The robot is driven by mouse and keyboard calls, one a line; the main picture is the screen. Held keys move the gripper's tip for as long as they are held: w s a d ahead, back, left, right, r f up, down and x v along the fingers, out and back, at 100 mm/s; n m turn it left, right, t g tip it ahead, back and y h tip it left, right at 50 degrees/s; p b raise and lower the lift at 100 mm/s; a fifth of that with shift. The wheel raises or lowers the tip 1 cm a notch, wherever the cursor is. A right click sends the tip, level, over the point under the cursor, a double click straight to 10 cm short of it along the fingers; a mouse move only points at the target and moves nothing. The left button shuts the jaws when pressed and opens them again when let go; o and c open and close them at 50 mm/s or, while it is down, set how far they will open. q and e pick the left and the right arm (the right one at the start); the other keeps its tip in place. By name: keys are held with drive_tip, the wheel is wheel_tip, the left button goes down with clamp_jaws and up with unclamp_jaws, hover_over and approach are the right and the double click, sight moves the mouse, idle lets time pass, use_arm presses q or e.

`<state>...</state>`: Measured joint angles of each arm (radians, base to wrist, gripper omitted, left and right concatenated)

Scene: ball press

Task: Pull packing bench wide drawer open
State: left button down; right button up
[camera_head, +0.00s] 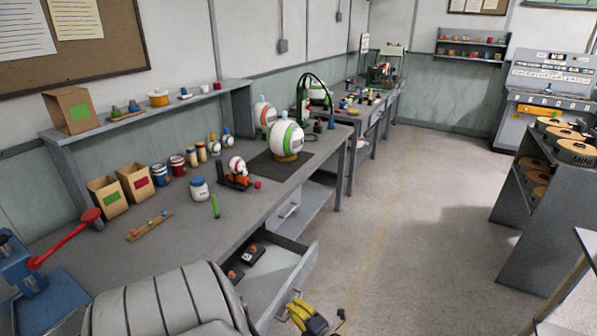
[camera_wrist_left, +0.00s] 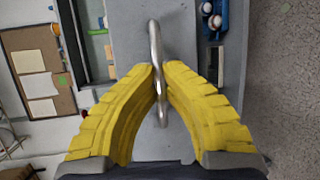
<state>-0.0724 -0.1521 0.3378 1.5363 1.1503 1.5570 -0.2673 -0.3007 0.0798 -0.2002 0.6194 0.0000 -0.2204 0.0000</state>
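The wide drawer (camera_head: 268,292) of the grey packing bench (camera_head: 120,262) stands pulled out at the bench's front edge in the head view. A few small dark items with orange parts lie inside it. Its curved metal handle (camera_wrist_left: 153,45) crosses the middle of the left wrist view. My left gripper (camera_head: 306,316), with yellow ribbed fingers, is at the drawer front. In the left wrist view my left gripper (camera_wrist_left: 160,82) has its fingers closed in on both sides of the handle. The head view does not show the handle. My right gripper is in neither view.
A striped ball (camera_head: 285,138), jars, paper bags and a red-handled press (camera_head: 45,275) stand on the bench. The floor (camera_head: 400,220) right of the bench is clear. A rack of discs (camera_head: 577,152) stands at right.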

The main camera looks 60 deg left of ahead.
use_arm(q)
drive_tip(key=shift+w, duration=0.15)
drive_tip(key=c, duration=1.5)
unclamp_jaws()
drive_tip(key=shift+d, duration=0.15)
